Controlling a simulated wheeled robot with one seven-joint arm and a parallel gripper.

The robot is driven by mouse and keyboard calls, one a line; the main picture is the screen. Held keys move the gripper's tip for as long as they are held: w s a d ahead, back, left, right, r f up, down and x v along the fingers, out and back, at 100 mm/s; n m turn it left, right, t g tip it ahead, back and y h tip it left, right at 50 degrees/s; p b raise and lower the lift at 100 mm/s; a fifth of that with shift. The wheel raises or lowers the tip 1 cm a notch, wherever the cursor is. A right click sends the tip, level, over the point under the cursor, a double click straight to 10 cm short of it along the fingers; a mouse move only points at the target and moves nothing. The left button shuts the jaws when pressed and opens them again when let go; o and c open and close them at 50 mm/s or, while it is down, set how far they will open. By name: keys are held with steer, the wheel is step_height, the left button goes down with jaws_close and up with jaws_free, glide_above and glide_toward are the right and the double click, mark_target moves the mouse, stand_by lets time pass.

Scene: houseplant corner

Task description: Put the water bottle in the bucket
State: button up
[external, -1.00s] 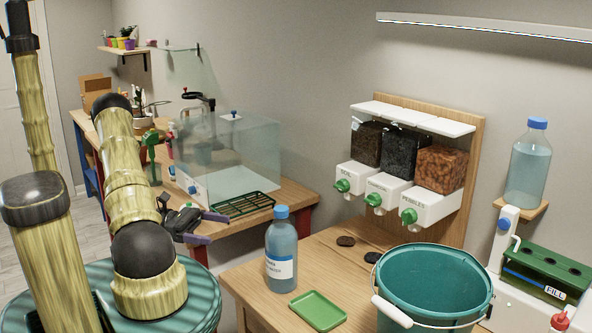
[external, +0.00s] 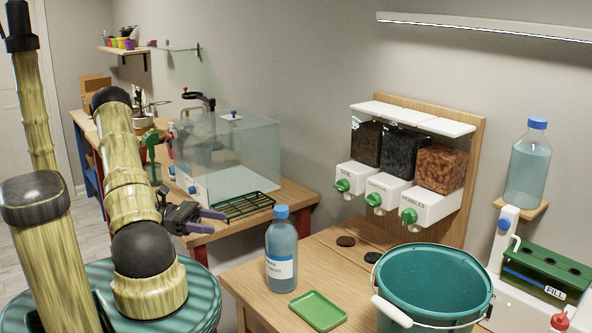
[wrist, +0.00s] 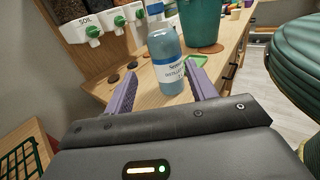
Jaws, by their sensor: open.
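The water bottle (external: 282,252), blue with a blue cap and a white label, stands upright on the wooden table. The teal bucket (external: 430,290) with a white handle stands to its right. My gripper (external: 207,221) is open and empty, left of the bottle and apart from it. In the wrist view the bottle (wrist: 166,65) shows beyond and between the two purple fingers (wrist: 163,92). The bucket (wrist: 200,22) appears behind it there, cut off by the top edge.
A green tray (external: 318,311) lies in front of the bottle. Dark discs (external: 346,241) lie behind it. A dispenser rack (external: 415,160) stands at the back. Another blue-capped bottle (external: 528,165) sits on a stand at right. A glass tank (external: 235,155) stands on the left bench.

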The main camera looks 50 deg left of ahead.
step_height(320, 180, up, 16)
steer(key=s+a+f+m+g+y+p, duration=0.1)
steer(key=s+a+f+m+g+y, duration=0.35)
steer(key=f, duration=0.45)
steer(key=s+a+f+m+g+y+p, duration=0.1)
steer(key=s+f+g+y, duration=0.3)
steer(key=s+f+g, duration=0.3)
steer(key=w+a+f+m+t+y+p, duration=0.25)
steer(key=a+m+y, duration=0.65)
steer(key=a, duration=0.6)
steer(key=w+r+m+t, duration=0.3)
steer(key=w+m+t, duration=0.25)
steer(key=w, duration=0.35)
steer(key=w+d+r+m+t+h+p, duration=0.2)
steer(key=w+d+r+m+t+h, duration=0.15)
steer(key=w+d+r+m, duration=0.2)
steer(key=s+d+r+m+h+p, duration=0.1)
steer(key=s+d+r+m+h, duration=0.1)
steer(key=d+r+m+h, duration=0.45)
steer(key=s+d+r+m+h, duration=0.2)
steer(key=d+r+m+h, duration=0.2)
steer(key=d+h, duration=0.45)
step_height(320, 180, down, 11)
steer(key=d+y, duration=0.1)
steer(key=shift+s+d, duration=0.4)
steer(key=shift+s, duration=0.05)
